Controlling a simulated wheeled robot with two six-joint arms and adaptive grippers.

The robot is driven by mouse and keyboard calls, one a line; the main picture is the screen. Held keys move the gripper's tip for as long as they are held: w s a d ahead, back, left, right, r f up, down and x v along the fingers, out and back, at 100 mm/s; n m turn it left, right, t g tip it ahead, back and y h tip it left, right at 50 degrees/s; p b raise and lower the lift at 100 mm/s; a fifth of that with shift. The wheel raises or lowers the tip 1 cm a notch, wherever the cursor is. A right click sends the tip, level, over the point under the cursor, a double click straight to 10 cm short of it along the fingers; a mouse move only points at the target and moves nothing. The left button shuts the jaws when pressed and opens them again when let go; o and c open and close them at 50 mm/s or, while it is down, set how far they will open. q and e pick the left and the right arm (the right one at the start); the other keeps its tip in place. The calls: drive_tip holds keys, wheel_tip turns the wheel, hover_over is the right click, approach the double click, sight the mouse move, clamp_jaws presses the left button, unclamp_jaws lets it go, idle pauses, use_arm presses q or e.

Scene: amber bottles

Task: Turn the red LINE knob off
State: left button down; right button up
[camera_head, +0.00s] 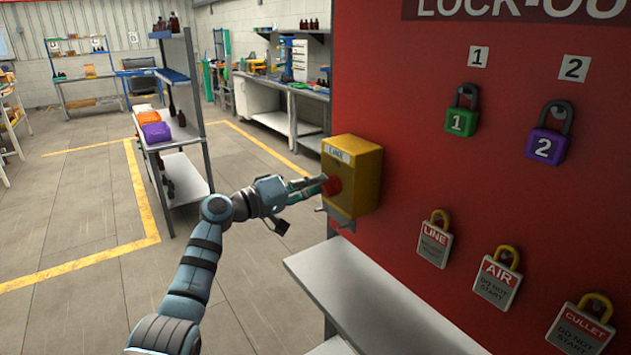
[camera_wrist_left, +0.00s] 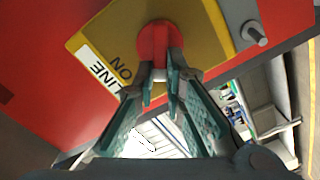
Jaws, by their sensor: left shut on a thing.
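The red LINE knob (camera_head: 332,186) sticks out of the left face of a yellow box (camera_head: 361,176) labelled LINE. The box is fixed to the left edge of a red board. My left gripper (camera_head: 322,186) reaches in from the left and is shut on the knob. In the left wrist view the red knob (camera_wrist_left: 155,42) sits between the fingertips (camera_wrist_left: 160,75) of my left gripper. The word ON and an upside-down LINE label show beside it on the yellow face. The fingers hide part of the knob. My right gripper is not in view.
The red board (camera_head: 420,130) carries a green padlock (camera_head: 461,112), a purple padlock (camera_head: 547,138) and LINE, AIR and CULLET tags. A pale shelf (camera_head: 375,305) juts out below the box. A rack (camera_head: 190,145) with bottles and bins stands behind my left arm. Open floor lies left.

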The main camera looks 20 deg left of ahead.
use_arm(q)
drive_tip(key=shift+w+a+f+n+p, duration=0.15)
drive_tip(key=shift+n+p, duration=0.15)
drive_tip(key=shift+n, duration=0.8)
drive_tip(key=shift+s+d+f+n+p, duration=0.1)
drive_tip(key=shift+f+n+p, duration=0.15)
drive_tip(key=shift+n, duration=0.85)
drive_tip(key=shift+w+a+f+n+p, duration=0.1)
drive_tip(key=shift+n+p, duration=0.25)
drive_tip(key=shift+n, duration=0.75)
drive_tip(key=shift+f, duration=0.1)
drive_tip(key=c, duration=1.7)
unclamp_jaws()
drive_tip(key=shift+o, duration=0.2)
